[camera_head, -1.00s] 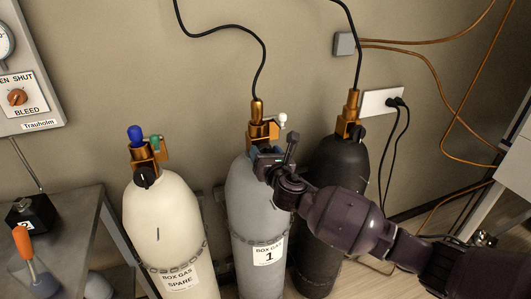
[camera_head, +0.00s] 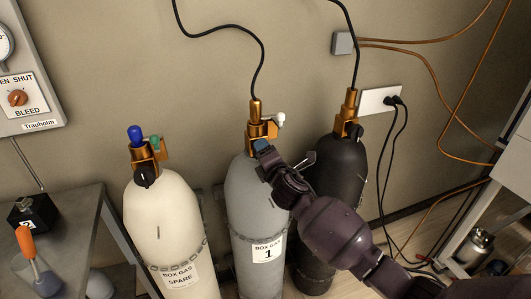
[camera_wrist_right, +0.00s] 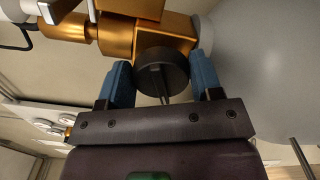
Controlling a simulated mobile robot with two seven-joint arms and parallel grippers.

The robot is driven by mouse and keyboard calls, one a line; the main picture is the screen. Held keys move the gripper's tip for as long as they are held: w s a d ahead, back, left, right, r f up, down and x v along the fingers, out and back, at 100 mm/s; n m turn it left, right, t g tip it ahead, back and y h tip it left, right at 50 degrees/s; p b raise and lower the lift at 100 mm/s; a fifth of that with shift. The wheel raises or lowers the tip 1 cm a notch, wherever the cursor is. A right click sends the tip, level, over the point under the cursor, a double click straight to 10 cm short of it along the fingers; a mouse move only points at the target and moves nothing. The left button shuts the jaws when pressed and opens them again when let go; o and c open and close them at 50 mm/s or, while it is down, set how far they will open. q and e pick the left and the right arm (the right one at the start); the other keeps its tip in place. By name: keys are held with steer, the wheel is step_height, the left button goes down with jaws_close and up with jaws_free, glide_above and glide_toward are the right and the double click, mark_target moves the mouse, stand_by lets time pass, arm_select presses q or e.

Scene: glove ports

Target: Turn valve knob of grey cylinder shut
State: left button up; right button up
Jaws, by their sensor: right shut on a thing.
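The grey cylinder (camera_head: 252,200) stands upright in the middle of the head view, with a "BOX GAS 1" label and a brass valve (camera_head: 257,125) on top. My right gripper (camera_head: 262,148) is at the front of this valve. In the right wrist view the dark round valve knob (camera_wrist_right: 162,72) sits between the two blue fingers, which are shut on it. In the head view the gripper hides the knob, so its pointer setting cannot be read there. My left gripper is not in view.
A cream spare cylinder (camera_head: 164,220) stands left and a black cylinder (camera_head: 338,172) close on the right, partly behind my arm. A black hose (camera_head: 262,60) rises from the grey cylinder's valve. A grey bench (camera_head: 80,215) is at far left.

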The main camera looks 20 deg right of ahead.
steer(key=m, duration=0.3)
steer(key=shift+f+m, duration=0.15)
steer(key=shift+m, duration=0.25)
steer(key=m, duration=0.2)
steer(key=shift+m+p, duration=0.3)
steer(key=shift+m, duration=0.1)
steer(key=m, duration=0.2)
steer(key=shift+f+m, duration=0.1)
steer(key=shift+m, duration=0.2)
steer(key=m+p, duration=0.1)
steer(key=m, duration=0.2)
steer(key=shift+m, duration=0.3)
steer(key=m+p, duration=0.1)
steer(key=m, duration=0.2)
steer(key=shift+a+f+m+p, duration=0.1)
steer(key=shift+a+m+p, duration=0.05)
steer(key=shift+m+p, duration=0.2)
steer(key=m+p, duration=0.1)
steer(key=m, duration=0.1)
steer(key=shift+m, duration=0.35)
steer(key=shift+a+m+p, duration=0.1)
steer(key=shift+m+p, duration=0.4)
steer(key=shift+m, duration=0.9)
steer(key=shift+f+m, duration=0.1)
steer(key=shift+m, duration=0.3)
